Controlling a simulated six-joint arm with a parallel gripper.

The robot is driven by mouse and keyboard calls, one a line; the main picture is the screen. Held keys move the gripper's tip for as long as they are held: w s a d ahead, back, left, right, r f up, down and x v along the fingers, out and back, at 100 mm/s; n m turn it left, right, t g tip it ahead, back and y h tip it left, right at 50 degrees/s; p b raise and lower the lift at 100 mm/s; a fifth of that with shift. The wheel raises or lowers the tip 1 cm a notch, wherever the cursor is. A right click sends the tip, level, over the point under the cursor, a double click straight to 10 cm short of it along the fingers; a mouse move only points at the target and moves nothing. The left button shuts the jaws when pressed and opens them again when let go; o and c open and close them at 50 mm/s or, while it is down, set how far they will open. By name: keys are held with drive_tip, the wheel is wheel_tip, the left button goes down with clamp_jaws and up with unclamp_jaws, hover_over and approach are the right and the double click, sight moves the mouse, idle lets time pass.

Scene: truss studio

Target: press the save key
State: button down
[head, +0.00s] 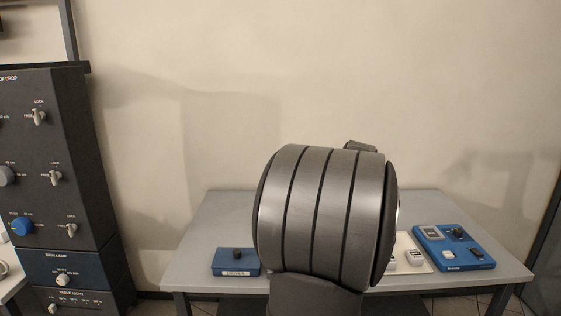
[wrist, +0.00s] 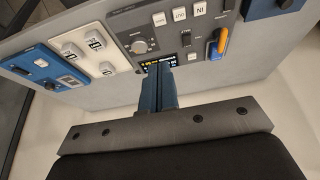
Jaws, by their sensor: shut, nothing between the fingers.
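My gripper (wrist: 158,76) shows in the wrist view as blue fingers closed together with nothing between them. Its tips are at the edge of a dark grey control panel (wrist: 131,24), in front of a small lit display with yellow text (wrist: 151,67). I cannot tell whether the tips touch it. The panel carries several white keys, such as one at the top (wrist: 158,19) and one to its right (wrist: 179,14). Their lettering is too small and turned to read, so I cannot tell which is the save key. In the head view my arm hides this panel and my gripper.
A white panel (head: 402,241) and a blue panel (head: 428,232) sit right of my arm on the grey table (head: 222,213). A blue box with a black knob (head: 225,267) sits left. In the wrist view an orange-and-blue part (wrist: 221,38) stands up from the grey panel.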

drive_tip(key=shift+f, duration=0.1)
drive_tip(key=w+f+t+h, duration=0.1)
drive_tip(key=w+f+h, duration=0.5)
drive_tip(key=w+f, duration=0.3)
drive_tip(key=shift+w+a+f+m+t+h, duration=0.15)
drive_tip(key=shift+a+f+m+t+h, duration=0.25)
drive_tip(key=shift+f, duration=0.5)
drive_tip(key=shift+f, duration=0.1)
drive_tip(key=shift+f, duration=4.3)
drive_tip(key=shift+f, duration=0.1)
drive_tip(key=shift+f, duration=0.35)
